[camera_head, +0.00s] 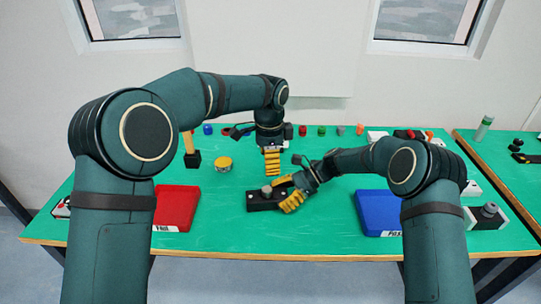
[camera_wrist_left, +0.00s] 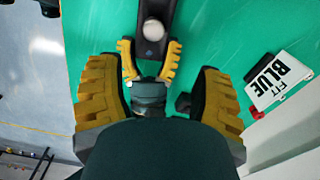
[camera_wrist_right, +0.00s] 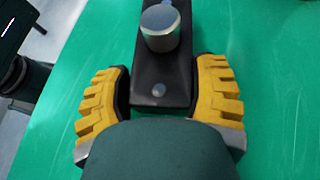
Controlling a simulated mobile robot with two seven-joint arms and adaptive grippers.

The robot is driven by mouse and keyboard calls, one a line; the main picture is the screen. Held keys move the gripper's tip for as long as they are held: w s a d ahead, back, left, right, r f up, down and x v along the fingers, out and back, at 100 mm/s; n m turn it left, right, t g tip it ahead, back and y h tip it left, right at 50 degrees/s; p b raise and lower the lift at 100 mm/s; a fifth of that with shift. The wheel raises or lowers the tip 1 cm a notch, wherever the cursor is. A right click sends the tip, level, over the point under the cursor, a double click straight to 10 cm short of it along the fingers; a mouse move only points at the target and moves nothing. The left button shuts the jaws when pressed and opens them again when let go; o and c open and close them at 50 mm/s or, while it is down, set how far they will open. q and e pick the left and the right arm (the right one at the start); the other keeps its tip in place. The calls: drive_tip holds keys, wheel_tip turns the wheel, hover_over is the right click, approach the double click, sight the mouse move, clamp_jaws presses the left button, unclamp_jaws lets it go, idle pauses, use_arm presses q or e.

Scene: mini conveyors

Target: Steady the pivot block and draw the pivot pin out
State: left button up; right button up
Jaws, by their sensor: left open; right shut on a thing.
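The pivot block (camera_head: 258,204) is a dark, long block lying on the green table in front of me. The pivot pin (camera_head: 266,189), a round silver-grey head, stands up from its top; it shows large in the right wrist view (camera_wrist_right: 160,28) and also in the left wrist view (camera_wrist_left: 153,30). My right gripper (camera_head: 287,193) is shut on the block, with a yellow finger on each side of its near end in the right wrist view (camera_wrist_right: 161,85). My left gripper (camera_head: 272,174) is open and empty, pointing down behind and above the block, apart from the pin.
A red tray (camera_head: 178,207) lies on the left and a blue tray (camera_head: 380,213) on the right. A yellow round thing (camera_head: 223,163) and a wooden-handled tool (camera_head: 188,145) stand at the back left. Small coloured pieces line the back edge. The table between block and trays is clear.

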sight(270, 187)
use_arm(q)
wheel_tip(270, 187, down, 11)
drive_tip(key=shift+r, duration=0.2)
idle(0.3)
clamp_jaws()
use_arm(e)
drive_tip(key=shift+o, duration=0.3)
drive_tip(key=shift+r, duration=0.1)
use_arm(q)
drive_tip(key=shift+r, duration=0.1)
drive_tip(key=shift+w+r, duration=0.15)
drive_tip(key=shift+r, duration=0.25)
use_arm(e)
drive_tip(key=shift+a, duration=0.1)
use_arm(q)
drive_tip(key=shift+r, duration=1)
use_arm(e)
drive_tip(key=shift+s, duration=0.1)
use_arm(q)
drive_tip(key=shift+r, duration=1.35)
use_arm(e)
drive_tip(key=shift+c, duration=0.2)
